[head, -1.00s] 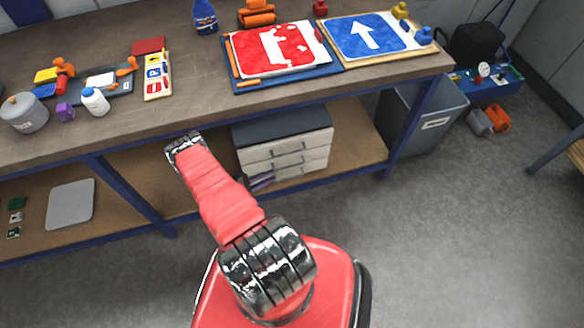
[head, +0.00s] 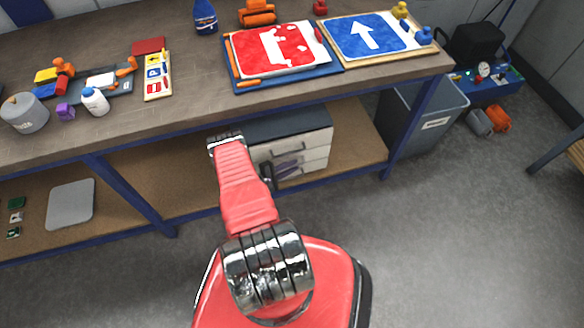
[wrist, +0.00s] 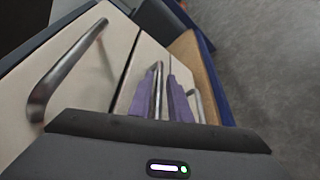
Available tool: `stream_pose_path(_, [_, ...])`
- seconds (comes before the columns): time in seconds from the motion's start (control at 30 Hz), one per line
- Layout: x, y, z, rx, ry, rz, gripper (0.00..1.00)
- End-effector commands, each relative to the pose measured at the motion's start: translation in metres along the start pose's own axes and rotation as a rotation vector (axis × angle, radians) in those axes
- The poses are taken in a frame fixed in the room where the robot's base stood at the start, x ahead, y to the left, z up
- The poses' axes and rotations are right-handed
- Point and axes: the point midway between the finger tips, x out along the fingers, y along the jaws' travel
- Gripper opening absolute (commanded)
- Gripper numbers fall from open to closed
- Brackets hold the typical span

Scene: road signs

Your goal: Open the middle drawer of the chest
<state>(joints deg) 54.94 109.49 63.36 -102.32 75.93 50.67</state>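The chest (head: 316,148) stands on the shelf under the workbench, with a dark top and pale drawer fronts. My arm partly covers its left side. In the wrist view the middle drawer (wrist: 147,58) shows its metal bar handle (wrist: 157,82). All drawer fronts look closed. My gripper (wrist: 161,105) has its two purple fingers apart, one on each side of the middle handle. Whether they touch it I cannot tell. The fingers also show in front of the chest in the head view (head: 286,168).
The top drawer handle (wrist: 68,66) is large and close on the left of the wrist view. The bottom handle (wrist: 197,104) is just right of the fingers. The workbench top (head: 195,90) overhangs the chest. A grey bin (head: 430,120) stands right of the shelf. Floor in front is clear.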

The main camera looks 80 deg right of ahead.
Motion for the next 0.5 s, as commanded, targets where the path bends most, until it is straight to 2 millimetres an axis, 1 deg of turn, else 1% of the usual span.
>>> stream_pose_path(0.13, [0.0053, -0.0002, 0.0001, -0.001, 0.000, 0.000, 0.17])
stream_pose_path(0.37, [0.0054, 0.0000, 0.0001, -0.001, 0.000, 0.000, 0.17])
stream_pose_path(0.5, [0.0053, 0.0000, 0.0001, -0.001, 0.000, 0.000, 0.08])
